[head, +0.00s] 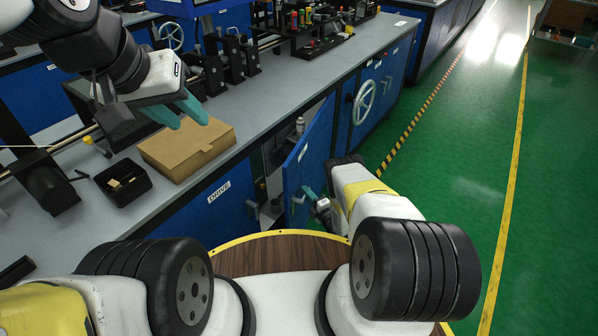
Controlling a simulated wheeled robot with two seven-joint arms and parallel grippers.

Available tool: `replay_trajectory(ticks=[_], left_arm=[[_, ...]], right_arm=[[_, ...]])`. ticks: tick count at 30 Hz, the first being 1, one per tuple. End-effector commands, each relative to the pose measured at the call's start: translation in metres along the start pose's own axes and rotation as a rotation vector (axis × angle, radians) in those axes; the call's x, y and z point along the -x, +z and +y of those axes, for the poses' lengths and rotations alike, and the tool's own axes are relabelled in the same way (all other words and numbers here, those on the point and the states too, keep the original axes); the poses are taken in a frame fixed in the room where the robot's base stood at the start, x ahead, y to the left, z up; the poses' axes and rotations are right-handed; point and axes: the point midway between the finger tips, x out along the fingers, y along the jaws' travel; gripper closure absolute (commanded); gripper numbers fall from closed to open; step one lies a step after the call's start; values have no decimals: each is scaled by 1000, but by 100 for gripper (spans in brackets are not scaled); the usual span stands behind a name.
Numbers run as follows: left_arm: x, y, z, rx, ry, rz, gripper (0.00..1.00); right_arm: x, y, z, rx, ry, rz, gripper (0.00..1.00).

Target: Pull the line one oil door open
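A blue cabinet door (309,148) under the bench stands partly open, swung out toward me. A dark gap with a small white-topped bottle (300,125) shows behind it. My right gripper (311,196) is low at the front of this door, by what looks like its handle (298,200). Its fingers are small and partly hidden, so I cannot tell whether they grip the handle. My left gripper (188,120) is above the bench over a brown cardboard box (187,150), with its teal fingers apart and nothing between them.
A blue panel labelled DRIVE (220,192) is left of the opening. A black tray (123,182) sits on the grey bench (290,90). A handwheel (364,101) juts from the cabinet front beyond the door. Green floor (455,150) on the right is clear.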

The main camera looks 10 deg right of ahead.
Motion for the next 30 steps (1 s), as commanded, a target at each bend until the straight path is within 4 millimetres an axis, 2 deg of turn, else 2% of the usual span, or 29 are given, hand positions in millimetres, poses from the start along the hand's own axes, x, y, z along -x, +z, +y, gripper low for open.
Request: replay_trajectory(ticks=[15, 27, 28, 30], left_arm=[[0, 0, 0, 0, 0, 0, 64], [0, 0, 0, 0, 0, 0, 64], [0, 0, 0, 0, 0, 0, 64], [0, 0, 0, 0, 0, 0, 64]], right_arm=[[66, 70, 1, -1, -3, -5, 100], [72, 74, 1, -4, -4, -1, 100], [72, 74, 1, -4, -4, -1, 79], [72, 74, 1, -3, -4, 0, 66]])
